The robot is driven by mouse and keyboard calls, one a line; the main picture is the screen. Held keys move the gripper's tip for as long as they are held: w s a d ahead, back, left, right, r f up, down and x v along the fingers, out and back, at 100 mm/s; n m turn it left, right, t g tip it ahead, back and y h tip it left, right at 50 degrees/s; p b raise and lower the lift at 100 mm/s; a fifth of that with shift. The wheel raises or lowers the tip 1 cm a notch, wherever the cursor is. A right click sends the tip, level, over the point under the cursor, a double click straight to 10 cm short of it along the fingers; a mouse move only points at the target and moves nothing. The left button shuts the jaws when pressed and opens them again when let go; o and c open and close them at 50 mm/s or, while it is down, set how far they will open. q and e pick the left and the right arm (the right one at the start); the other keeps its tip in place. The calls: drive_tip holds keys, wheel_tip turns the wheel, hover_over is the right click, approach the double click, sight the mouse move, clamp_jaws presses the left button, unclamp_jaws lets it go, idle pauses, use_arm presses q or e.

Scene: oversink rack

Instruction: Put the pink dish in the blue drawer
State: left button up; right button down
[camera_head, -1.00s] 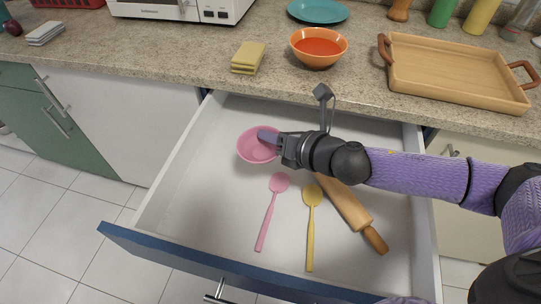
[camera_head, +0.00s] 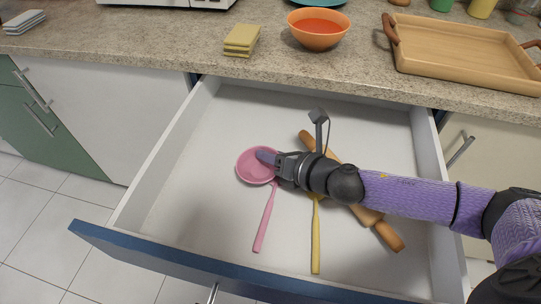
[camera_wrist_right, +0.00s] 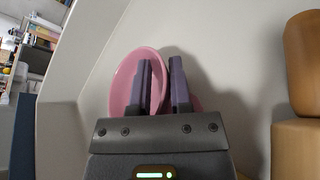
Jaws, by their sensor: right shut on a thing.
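The pink dish (camera_head: 252,172), a small round bowl, is inside the open blue drawer (camera_head: 150,240), which has a blue front and a white inside. My right gripper (camera_head: 265,157) is shut on the dish's right rim; in the right wrist view one finger lies over the inside of the dish (camera_wrist_right: 125,85). I cannot tell whether the dish touches the drawer floor. My left gripper is not in view.
In the drawer lie a pink spoon (camera_head: 265,220), a yellow spoon (camera_head: 315,245) and a rolling pin (camera_head: 385,230), partly under my arm. On the counter are yellow sponges (camera_head: 240,38), an orange bowl (camera_head: 318,40) and a wooden tray (camera_head: 465,55). The drawer's left side is clear.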

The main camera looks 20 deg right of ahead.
drive_tip(key=c, duration=0.5)
unclamp_jaws()
drive_tip(key=shift+c, duration=0.2)
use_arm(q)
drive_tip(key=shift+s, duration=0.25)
use_arm(e)
drive_tip(key=shift+f, duration=0.1)
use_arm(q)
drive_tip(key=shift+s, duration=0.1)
use_arm(e)
drive_tip(key=shift+f+b, duration=0.2)
drive_tip(key=shift+b, duration=0.15)
drive_tip(key=shift+s+d+r, duration=0.15)
drive_tip(key=shift+s, duration=0.1)
drive_tip(key=p+v, duration=0.2)
drive_tip(key=v, duration=0.6)
drive_tip(key=shift+s+r, duration=0.2)
drive_tip(key=shift+r, duration=0.05)
drive_tip(key=shift+s+d+r, duration=0.15)
drive_tip(key=shift+s+d, duration=0.1)
drive_tip(key=shift+s, duration=0.1)
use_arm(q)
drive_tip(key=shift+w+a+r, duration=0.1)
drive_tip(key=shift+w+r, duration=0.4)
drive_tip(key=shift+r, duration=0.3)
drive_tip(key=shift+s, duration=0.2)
